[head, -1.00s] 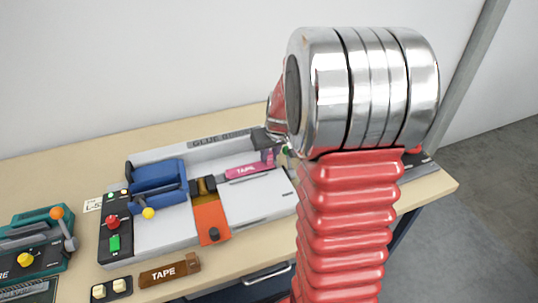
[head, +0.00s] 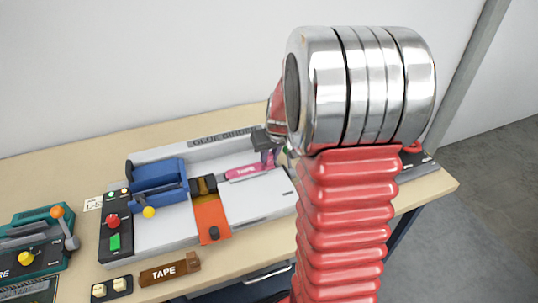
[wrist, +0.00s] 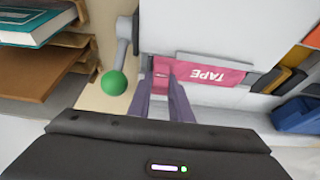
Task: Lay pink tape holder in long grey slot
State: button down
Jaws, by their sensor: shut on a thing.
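The pink tape holder (head: 250,171), marked TAPE, lies lengthwise over the pale bed of the glue binder (head: 262,202). My gripper (head: 269,155) is at its right end in the head view. In the wrist view, the two fingers of my gripper (wrist: 163,82) are shut on the block end of the pink tape holder (wrist: 208,70), and its label appears upside down. The long grey slot cannot be made out clearly; the holder seems to cover its place. I cannot tell whether the holder is seated or just above the bed.
An orange plate (head: 211,216) and a blue clamp (head: 158,180) sit left of the holder. A brown tape holder (head: 170,270) lies on the table in front. A green-knobbed lever (wrist: 114,82) stands close to my fingers. A teal machine (head: 38,240) is far left.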

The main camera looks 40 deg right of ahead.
jog(key=shift+f, duration=0.2)
jog(key=c, duration=1.9)
grip_release()
jog(key=v, duration=1.1)
